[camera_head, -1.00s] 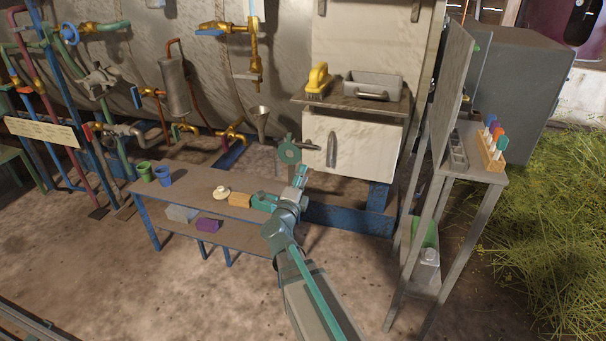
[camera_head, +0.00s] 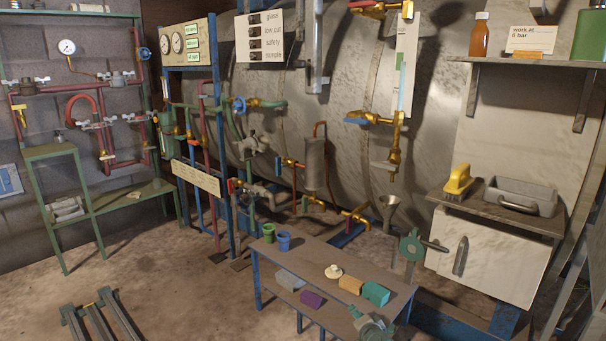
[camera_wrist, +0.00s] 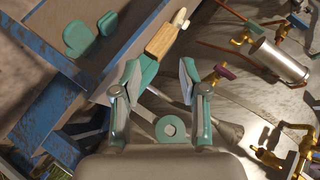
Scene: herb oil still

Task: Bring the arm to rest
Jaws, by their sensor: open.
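My gripper (camera_wrist: 162,88) is open and empty in the wrist view, with its two teal-tipped fingers apart. The wooden-coloured block (camera_wrist: 167,35) on the low table shows beyond the fingertips; I see no contact. In the head view, a grey and teal end part of my arm (camera_head: 371,326) shows at the bottom edge, by the table's near right corner. The rest of my arm is out of that picture.
Pipes and a blue frame stand left; floor (camera_head: 190,295) there is partly clear.

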